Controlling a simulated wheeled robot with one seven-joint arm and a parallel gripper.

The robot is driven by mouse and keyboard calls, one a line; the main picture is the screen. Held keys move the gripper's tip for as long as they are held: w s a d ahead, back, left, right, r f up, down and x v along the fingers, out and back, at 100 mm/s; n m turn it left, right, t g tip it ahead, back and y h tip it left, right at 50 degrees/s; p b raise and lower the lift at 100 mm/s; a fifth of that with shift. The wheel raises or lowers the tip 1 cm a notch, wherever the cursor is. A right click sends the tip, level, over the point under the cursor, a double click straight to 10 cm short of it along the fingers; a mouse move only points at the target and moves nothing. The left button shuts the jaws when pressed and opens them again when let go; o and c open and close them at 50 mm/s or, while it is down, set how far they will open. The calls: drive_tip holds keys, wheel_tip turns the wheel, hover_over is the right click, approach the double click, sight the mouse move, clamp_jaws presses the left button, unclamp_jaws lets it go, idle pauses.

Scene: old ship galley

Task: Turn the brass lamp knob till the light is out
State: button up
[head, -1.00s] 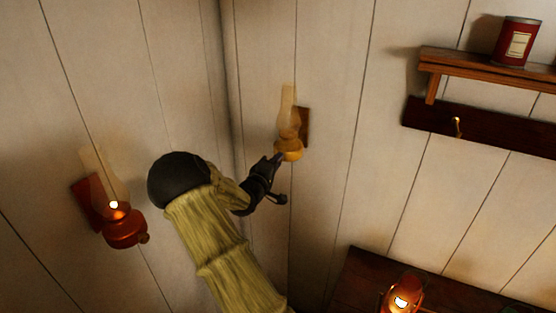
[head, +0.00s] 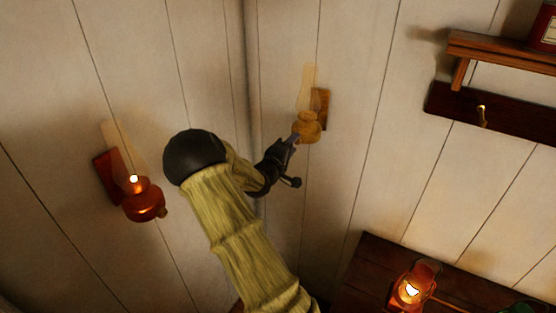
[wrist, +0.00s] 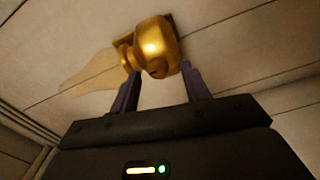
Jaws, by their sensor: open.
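The brass lamp (head: 308,129) hangs on the wall right of the corner, on a wooden back plate, with a clear glass chimney. I see no bright flame in it. My gripper (head: 293,138) is at the lamp's lower left side in the head view. In the wrist view the brass lamp body (wrist: 155,42) fills the space beyond my open gripper (wrist: 161,74). A small round knob (wrist: 157,68) on the body shows between the two fingertips. I cannot tell whether the fingers touch it.
A red lamp (head: 144,200) with a small lit flame hangs on the wall left of my arm. A lit lantern (head: 410,290) stands on a dark wooden surface (head: 375,265) at lower right. A shelf (head: 500,48) and a hook rail (head: 510,118) are at upper right.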

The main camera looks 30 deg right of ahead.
drive_tip(key=b+v, duration=0.5)
drive_tip(key=v, duration=1.2)
drive_tip(key=shift+f, duration=0.1)
drive_tip(key=s+a+f+m+y+b, duration=0.25)
drive_tip(key=a+f+y, duration=0.45)
drive_tip(key=f+y, duration=0.4)
drive_tip(key=s+a+f+g+y+b, duration=0.1)
drive_tip(key=s+a+g+y, duration=0.1)
drive_tip(key=s, duration=0.6)
drive_tip(key=s+a+f+m+g+y+b, duration=0.1)
drive_tip(key=s+a+g, duration=0.3)
drive_tip(key=s, duration=0.4)
drive_tip(key=shift+s+a+y, duration=0.2)
drive_tip(key=shift+y, duration=0.6)
drive_tip(key=shift+w+m, duration=0.1)
drive_tip(key=shift+m, duration=0.15)
